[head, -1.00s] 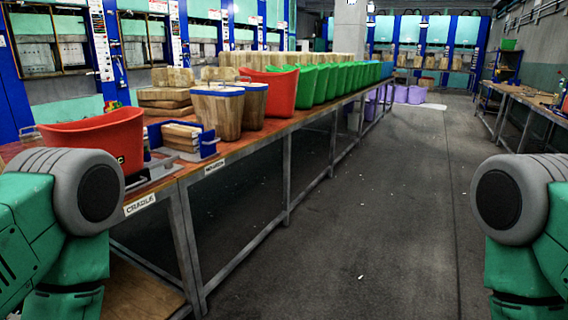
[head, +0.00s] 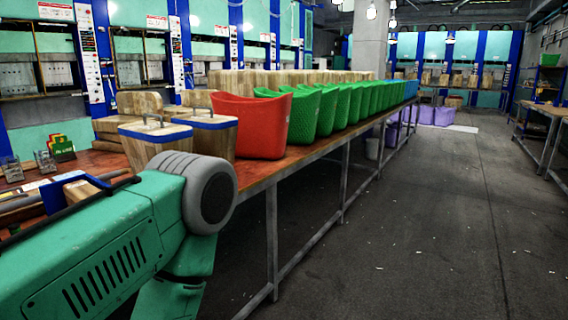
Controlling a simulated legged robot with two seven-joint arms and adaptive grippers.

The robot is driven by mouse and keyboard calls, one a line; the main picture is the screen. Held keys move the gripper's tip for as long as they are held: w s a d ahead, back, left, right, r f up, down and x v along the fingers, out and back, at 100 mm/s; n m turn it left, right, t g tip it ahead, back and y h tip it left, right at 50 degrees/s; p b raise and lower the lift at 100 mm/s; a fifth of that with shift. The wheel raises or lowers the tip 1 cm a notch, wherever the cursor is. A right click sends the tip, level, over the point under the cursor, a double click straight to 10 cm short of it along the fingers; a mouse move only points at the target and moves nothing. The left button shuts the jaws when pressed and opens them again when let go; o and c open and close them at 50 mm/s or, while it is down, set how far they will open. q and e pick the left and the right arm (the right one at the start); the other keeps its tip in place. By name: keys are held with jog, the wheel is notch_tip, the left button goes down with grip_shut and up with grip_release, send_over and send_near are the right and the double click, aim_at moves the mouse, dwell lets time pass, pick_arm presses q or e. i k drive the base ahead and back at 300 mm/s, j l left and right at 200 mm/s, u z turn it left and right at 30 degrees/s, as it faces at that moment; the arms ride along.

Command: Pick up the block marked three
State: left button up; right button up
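I cannot make out a block marked three in the head view. Two wooden blocks with blue rims and thin handles, a left one (head: 155,142) and a right one (head: 208,134), stand on the long red-brown table (head: 262,172). No number is readable on them. My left arm comes in from the lower left and covers part of the table in front of these blocks. Neither gripper is in view.
A red bin (head: 254,124) and a row of green bins (head: 325,112) line the table. A blue tray (head: 80,190) lies at the near left. Another bench (head: 545,115) stands at the far right.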

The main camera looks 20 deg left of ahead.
aim_at(215, 136)
jog(key=i+u, duration=0.15)
jog(key=i, duration=0.35)
jog(key=i+l+u, duration=0.1)
jog(key=i, duration=0.4)
jog(key=i+l+u, duration=0.15)
jog(key=i, duration=0.35)
jog(key=i+l+u, duration=0.15)
jog(key=i, duration=0.3)
jog(key=l, duration=0.1)
